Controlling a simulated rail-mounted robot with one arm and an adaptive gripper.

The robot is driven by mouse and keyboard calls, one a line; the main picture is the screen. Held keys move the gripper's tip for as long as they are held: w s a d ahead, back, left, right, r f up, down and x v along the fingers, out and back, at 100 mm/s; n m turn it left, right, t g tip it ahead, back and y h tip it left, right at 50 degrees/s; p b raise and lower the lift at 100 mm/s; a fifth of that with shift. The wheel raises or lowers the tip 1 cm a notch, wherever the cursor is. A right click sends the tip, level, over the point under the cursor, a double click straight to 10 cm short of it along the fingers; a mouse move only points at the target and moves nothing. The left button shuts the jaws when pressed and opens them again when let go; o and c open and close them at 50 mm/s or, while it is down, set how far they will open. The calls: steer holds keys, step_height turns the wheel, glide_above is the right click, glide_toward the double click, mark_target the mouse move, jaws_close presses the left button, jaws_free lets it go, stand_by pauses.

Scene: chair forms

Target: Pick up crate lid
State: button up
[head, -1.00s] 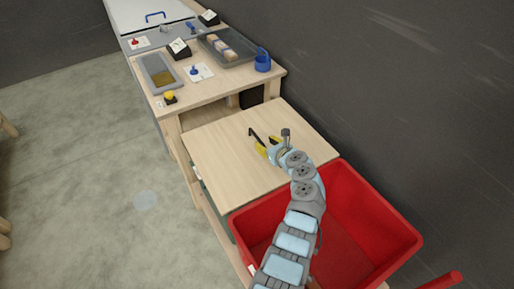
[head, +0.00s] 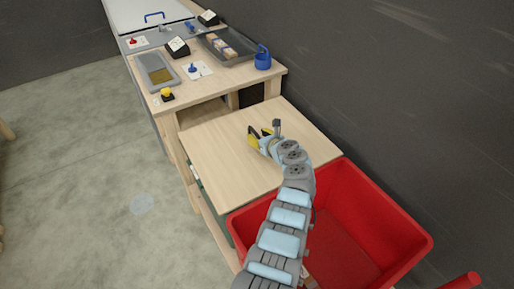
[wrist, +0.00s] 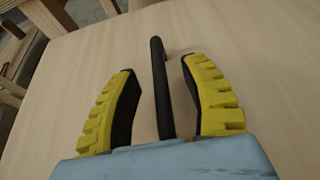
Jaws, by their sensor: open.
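The crate lid (head: 212,137) is a flat, pale wooden board lying level between the wooden bench and a red crate. It also fills most of the wrist view (wrist: 255,65). A black bar handle (wrist: 161,90) stands on it. My gripper (head: 262,133) is over the lid's middle. In the wrist view my gripper (wrist: 162,66) is open, with one yellow, black-padded finger on each side of the handle. Gaps show between the handle and both pads. In the head view my gripper mostly hides the handle.
An open red crate (head: 374,219) stands in front of the lid, under my arm. Behind is a wooden bench (head: 225,83) with a dark tray (head: 243,55), a blue holder (head: 263,58) and a yellow button (head: 167,93). A dark wall runs along the right.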

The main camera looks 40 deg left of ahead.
steer(key=shift+w+a+f+b, duration=0.15)
steer(key=shift+a+f+b, duration=0.1)
steer(key=shift+a+b, duration=0.15)
jaws_close()
